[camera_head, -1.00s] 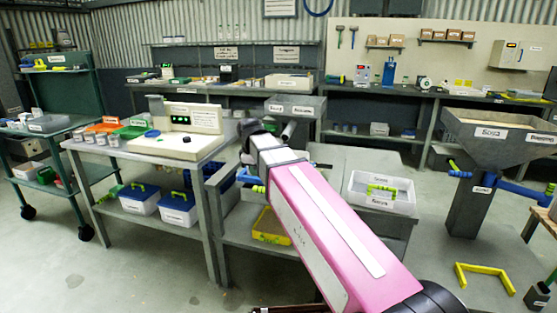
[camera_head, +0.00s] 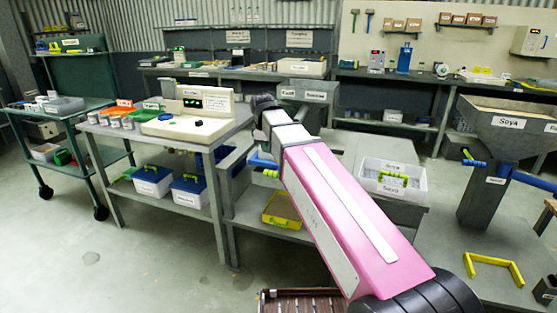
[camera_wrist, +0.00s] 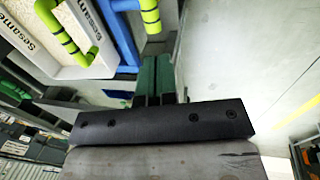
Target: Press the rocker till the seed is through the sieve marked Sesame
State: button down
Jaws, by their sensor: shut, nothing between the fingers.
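In the wrist view, my gripper (camera_wrist: 155,62) is shut, its two green fingers side by side and empty. A white-rimmed tray marked Sesame (camera_wrist: 92,14), with a pale speckled surface, is at the upper left. A bent yellow-green handle (camera_wrist: 66,38) lies over it. A blue bar (camera_wrist: 128,30) runs beside the tray, and a yellow-green grip (camera_wrist: 151,15) is close to the bar. I cannot tell which part is the rocker, or whether the fingers touch anything. In the head view my pink arm reaches away; my gripper is hidden and no Sesame mark is readable.
In the head view, a grey Soya hopper (camera_head: 505,122) with blue arms stands at right. A white tray with a green handle (camera_head: 392,180) sits on the middle bench. A bench with a control box (camera_head: 200,105) is at left. A yellow frame (camera_head: 493,264) lies lower right.

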aim_at(271, 172)
jog(key=r, duration=0.1)
jog(key=w+r, duration=0.1)
jog(key=shift+w+d+r, duration=0.15)
jog(key=shift+d+r, duration=0.05)
jog(key=shift+r, duration=0.2)
jog(key=x, duration=1.4)
